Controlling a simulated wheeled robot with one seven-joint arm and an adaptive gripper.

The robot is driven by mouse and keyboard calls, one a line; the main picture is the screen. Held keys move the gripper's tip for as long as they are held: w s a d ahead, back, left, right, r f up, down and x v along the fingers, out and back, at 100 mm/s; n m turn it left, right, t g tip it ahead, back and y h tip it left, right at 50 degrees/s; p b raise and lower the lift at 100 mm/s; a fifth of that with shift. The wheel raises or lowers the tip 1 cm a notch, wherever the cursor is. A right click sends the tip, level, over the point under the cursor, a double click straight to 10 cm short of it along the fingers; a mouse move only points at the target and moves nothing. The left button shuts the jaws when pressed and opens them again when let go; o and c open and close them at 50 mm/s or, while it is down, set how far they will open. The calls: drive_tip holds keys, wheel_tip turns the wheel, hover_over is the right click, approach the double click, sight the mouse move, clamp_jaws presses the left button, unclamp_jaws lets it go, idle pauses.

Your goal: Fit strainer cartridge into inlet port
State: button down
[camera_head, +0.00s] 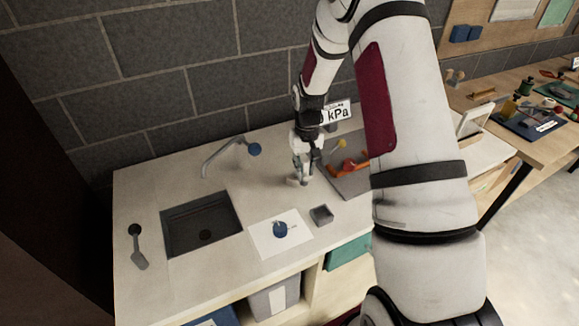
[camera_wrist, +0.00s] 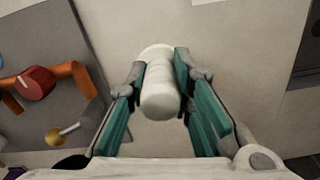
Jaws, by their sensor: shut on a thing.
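My gripper (camera_wrist: 160,72) is shut on a white, rounded cylinder (camera_wrist: 159,95), which I take to be the strainer cartridge. The teal-padded fingers press its two sides, and a wider pale round end shows at its far end. In the head view my gripper (camera_head: 300,178) is over the counter, just left of the grey mat; the cylinder is hard to make out there. An orange pipe fitting (camera_head: 336,170) with a red round part (camera_head: 348,166) lies on the mat, also at left in the wrist view (camera_wrist: 72,78). I cannot tell which opening is the inlet port.
A dark sink (camera_head: 190,222) with a curved tap (camera_head: 222,150) is to the left. A white sheet (camera_head: 262,242) bearing a blue part (camera_head: 280,230) and a small grey box (camera_head: 321,215) lie in front. A yellow-tipped piece (camera_wrist: 54,138) is on the grey mat (camera_wrist: 30,32).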

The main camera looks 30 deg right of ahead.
drive_tip(key=w+b, duration=0.1)
drive_tip(key=w, duration=0.1)
drive_tip(key=w+b, duration=0.1)
drive_tip(key=w, duration=0.1)
drive_tip(key=w+b, duration=0.1)
drive_tip(key=w, duration=0.1)
drive_tip(key=shift+f, duration=0.3)
drive_tip(key=shift+s+f+b, duration=0.1)
drive_tip(key=shift+f+b, duration=0.2)
drive_tip(key=shift+f, duration=1.4)
drive_tip(key=shift+f, duration=0.1)
drive_tip(key=c, duration=1.4)
unclamp_jaws()
